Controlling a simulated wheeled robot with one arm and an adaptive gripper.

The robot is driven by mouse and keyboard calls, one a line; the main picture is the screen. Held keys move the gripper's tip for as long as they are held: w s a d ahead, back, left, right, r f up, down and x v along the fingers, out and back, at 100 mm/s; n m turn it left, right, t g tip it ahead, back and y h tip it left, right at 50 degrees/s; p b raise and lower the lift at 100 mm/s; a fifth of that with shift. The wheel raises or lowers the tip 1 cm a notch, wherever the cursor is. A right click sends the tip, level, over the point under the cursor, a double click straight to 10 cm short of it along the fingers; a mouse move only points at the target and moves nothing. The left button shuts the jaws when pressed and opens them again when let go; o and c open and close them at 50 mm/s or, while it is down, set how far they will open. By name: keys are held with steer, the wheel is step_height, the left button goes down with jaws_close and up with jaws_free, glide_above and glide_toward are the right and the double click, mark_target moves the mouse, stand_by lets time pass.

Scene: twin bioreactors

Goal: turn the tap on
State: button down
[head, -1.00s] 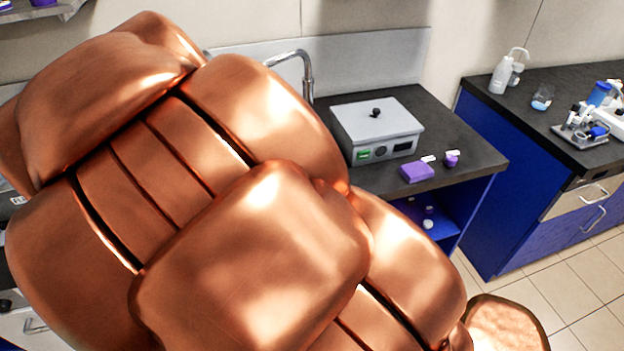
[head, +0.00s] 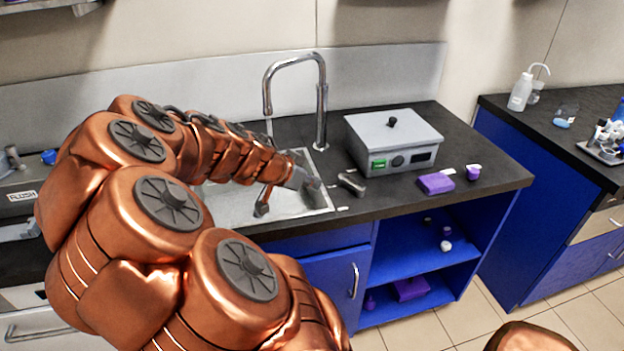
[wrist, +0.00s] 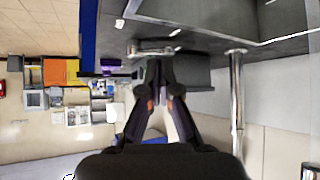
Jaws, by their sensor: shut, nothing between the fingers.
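The chrome tap (head: 322,105) rises in a tall bend behind the sink and also stands at the right of the wrist view (wrist: 236,95). A thin pale streak shows below its spout; I cannot tell whether it is water. A small metal lever-like piece (head: 352,184) sits on the counter right of the sink; it appears just beyond my fingertips in the wrist view (wrist: 150,49). My gripper (head: 316,190) is shut and empty over the sink's right edge, left of that piece. In the wrist view my gripper (wrist: 161,68) has its fingers together; contact cannot be told.
The sink (head: 235,205) lies partly behind my arm. A grey lidded box (head: 385,142) stands on the counter right of the tap. A purple box (head: 436,184) and a small purple-and-white container (head: 473,172) lie near the front edge. Open blue shelves (head: 405,250) are below.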

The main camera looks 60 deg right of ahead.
mark_target(352, 186)
steer(key=p+x, duration=0.1)
steer(key=x, duration=0.6)
steer(key=shift+s, duration=0.15)
steer(key=shift+s+d+r+p, duration=0.1)
steer(key=shift+s+d+p, duration=0.15)
steer(key=shift+d+p, duration=0.45)
steer(key=shift+s+d, duration=0.15)
steer(key=shift+d, duration=0.4)
steer(key=shift+s+d, duration=0.2)
steer(key=shift+d, duration=0.3)
steer(key=shift+d, duration=0.1)
